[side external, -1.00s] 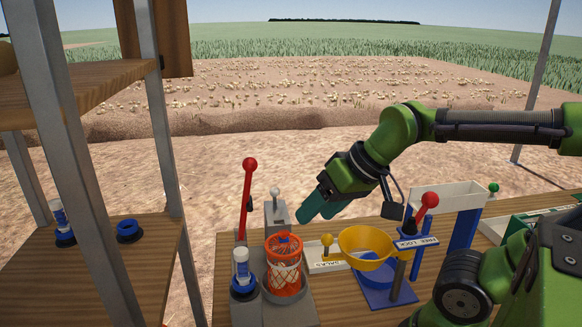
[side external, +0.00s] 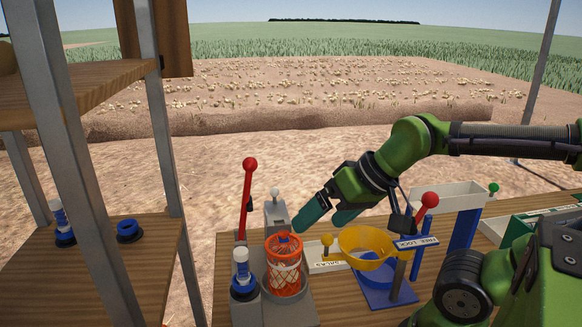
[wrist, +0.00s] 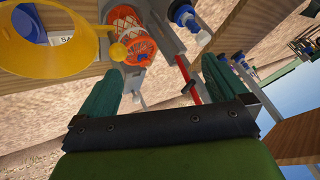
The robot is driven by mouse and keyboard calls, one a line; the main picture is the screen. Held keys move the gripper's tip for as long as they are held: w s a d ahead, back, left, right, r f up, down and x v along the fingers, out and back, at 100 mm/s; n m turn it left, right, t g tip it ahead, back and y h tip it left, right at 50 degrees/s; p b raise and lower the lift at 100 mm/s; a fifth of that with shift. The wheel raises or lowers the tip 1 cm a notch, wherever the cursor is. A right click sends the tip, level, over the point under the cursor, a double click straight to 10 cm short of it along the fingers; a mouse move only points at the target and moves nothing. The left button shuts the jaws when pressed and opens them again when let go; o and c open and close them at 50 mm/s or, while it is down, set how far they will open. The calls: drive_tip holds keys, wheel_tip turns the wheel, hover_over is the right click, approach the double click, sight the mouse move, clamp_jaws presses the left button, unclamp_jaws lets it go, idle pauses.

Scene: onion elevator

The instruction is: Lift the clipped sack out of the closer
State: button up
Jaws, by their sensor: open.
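The sack (side external: 285,266) is an orange net bag with a white band, standing upright in the grey round cup of the closer (side external: 297,298). A small blue clip (side external: 283,239) shows at its top. In the wrist view the sack (wrist: 132,40) is at the top, beyond the fingers. My gripper (side external: 325,214) has two teal fingers spread apart and empty. It is above and to the right of the sack, apart from it. In the wrist view the gripper (wrist: 160,92) is open, with the sack's top near the gap between the fingers.
A red-knobbed lever (side external: 248,190) rises behind the closer at left. A blue-and-white post (side external: 242,276) stands left of the sack. A yellow ring funnel (side external: 366,245) on a blue stand and another red-knobbed lever (side external: 428,203) stand to the right. A metal shelf frame fills the left.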

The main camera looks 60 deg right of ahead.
drive_tip(key=g+h, duration=0.3)
drive_tip(key=g, duration=0.3)
hover_over(283, 251)
drive_tip(key=s+a, duration=0.3)
drive_tip(key=s, duration=0.1)
drive_tip(key=shift+m, duration=0.3)
drive_tip(key=f, duration=0.5)
drive_tip(key=w+f, duration=0.1)
drive_tip(key=f, duration=0.5)
drive_tip(key=w+f, duration=0.1)
drive_tip(key=f, duration=0.4)
drive_tip(key=shift+d+f, duration=0.15)
drive_tip(key=shift+d, duration=0.15)
drive_tip(key=c, duration=0.8)
